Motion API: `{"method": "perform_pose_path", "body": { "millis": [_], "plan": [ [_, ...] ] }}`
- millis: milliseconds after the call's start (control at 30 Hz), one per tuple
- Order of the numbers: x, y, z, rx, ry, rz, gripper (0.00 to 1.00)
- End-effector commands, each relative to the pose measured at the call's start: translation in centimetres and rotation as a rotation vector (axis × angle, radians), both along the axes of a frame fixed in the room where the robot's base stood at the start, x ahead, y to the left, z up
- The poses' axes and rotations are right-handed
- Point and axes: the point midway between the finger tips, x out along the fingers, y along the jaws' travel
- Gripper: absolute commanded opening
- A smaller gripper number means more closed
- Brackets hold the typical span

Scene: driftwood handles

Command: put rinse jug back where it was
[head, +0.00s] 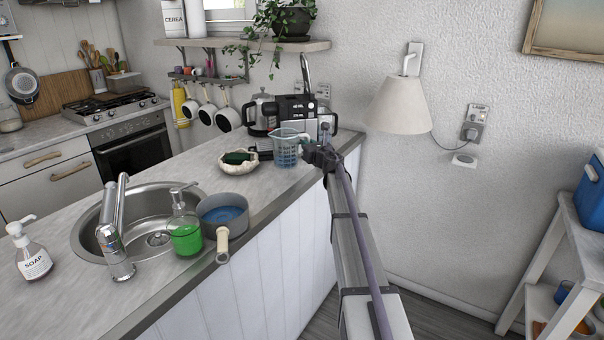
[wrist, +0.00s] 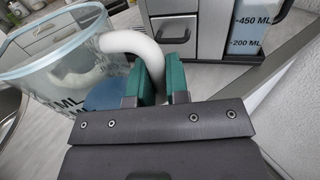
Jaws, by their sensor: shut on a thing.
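The rinse jug (head: 286,152) is a clear bluish measuring jug with dark markings. It is near the back end of the counter, in front of the coffee machine. My gripper (head: 316,153) is at the jug's right side. In the wrist view the jug (wrist: 62,62) fills the left, and the green fingers of my gripper (wrist: 164,78) are closed on its white curved handle (wrist: 140,48). The jug looks about upright. I cannot tell whether its base touches the counter.
A black coffee machine (head: 294,112) and a kettle (head: 261,117) stand behind the jug. A pale bowl (head: 238,165) with a green item is to its left. A saucepan (head: 224,213) and green soap bottle (head: 185,232) stand by the sink (head: 90,235). A lamp (head: 399,106) hangs right.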

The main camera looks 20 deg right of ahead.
Motion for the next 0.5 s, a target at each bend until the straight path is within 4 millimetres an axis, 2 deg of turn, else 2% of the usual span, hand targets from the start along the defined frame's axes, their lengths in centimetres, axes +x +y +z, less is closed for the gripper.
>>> {"method": "perform_pose_path", "body": {
  "millis": [33,167,400,500],
  "plan": [
    [0.0,0.0,-1.8,0.001,0.0,0.0,0.0],
    [0.0,0.0,-1.6,0.001,0.0,0.001,0.0],
    [0.0,0.0,-5.6,0.001,0.0,0.001,0.0],
    [0.0,0.0,-5.2,0.001,0.0,0.001,0.0]
  ]
}}
